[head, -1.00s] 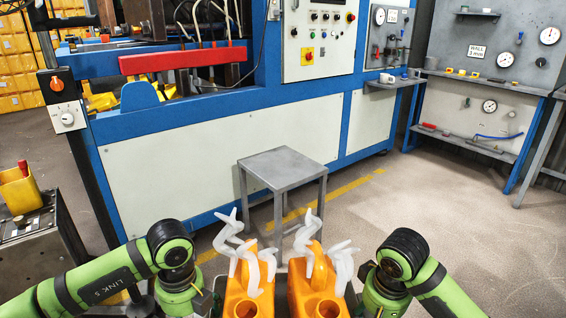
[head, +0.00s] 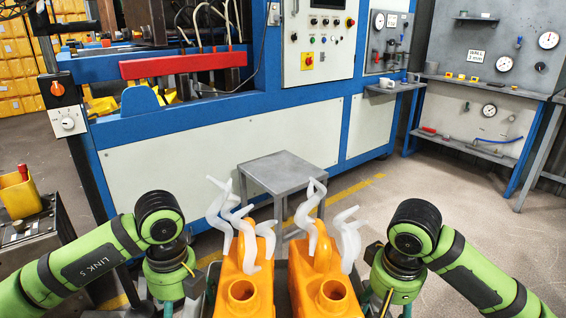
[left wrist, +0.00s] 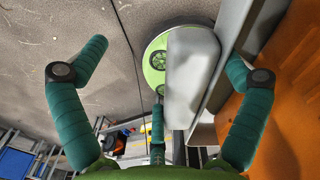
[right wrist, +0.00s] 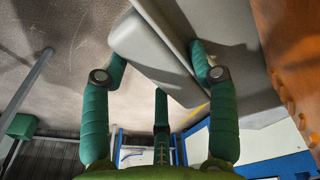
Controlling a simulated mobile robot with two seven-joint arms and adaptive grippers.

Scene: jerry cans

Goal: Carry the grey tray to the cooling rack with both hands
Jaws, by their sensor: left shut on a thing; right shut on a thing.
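The grey tray (left wrist: 192,62) shows its projecting grip and side wall in the left wrist view. Its other end shows in the right wrist view (right wrist: 155,48). My left gripper (left wrist: 166,62) is shut around one grip, and my right gripper (right wrist: 158,62) is shut around the other. In the head view two orange jerry cans (head: 243,275) (head: 323,275) with curly white strips stand side by side between my arms, hiding most of the tray. A small grey table (head: 284,172) stands beyond them; I cannot tell if it is the cooling rack.
A large blue and white machine (head: 220,145) runs behind the grey table. A dark bench with a yellow container (head: 20,192) is at the left. A grey workbench (head: 480,85) stands at the far right. The floor (head: 440,200) between is clear.

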